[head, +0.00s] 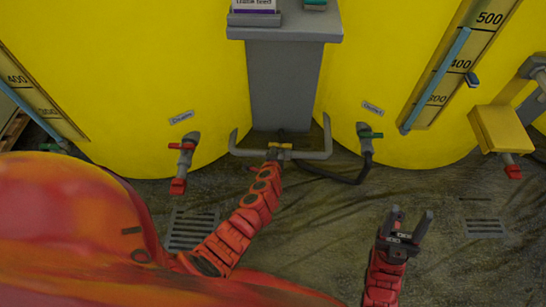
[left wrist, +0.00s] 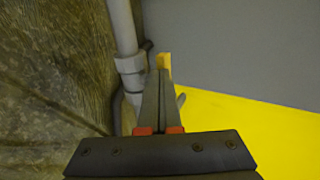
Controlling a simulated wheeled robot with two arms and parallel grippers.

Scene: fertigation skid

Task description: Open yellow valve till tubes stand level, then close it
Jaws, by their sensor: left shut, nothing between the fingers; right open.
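The yellow valve (head: 283,146) sits on the grey pipe between the two yellow tanks. My left gripper (head: 277,153) is at it, largely hidden by its own arm. In the left wrist view the shut, empty fingers (left wrist: 160,85) have the yellow handle (left wrist: 164,61) just beyond their tips; I cannot tell whether they touch. The right sight tube (head: 436,80) shows blue beside a scale marked 300 to 500. The left sight tube (head: 25,112) shows blue beside 300 and 400, its upper part out of view. My right gripper (head: 408,226) is open and empty above the floor.
A grey pedestal (head: 284,85) rises behind the pipe. A yellow box (head: 501,129) is at far right. Floor grates (head: 190,230) lie in front.

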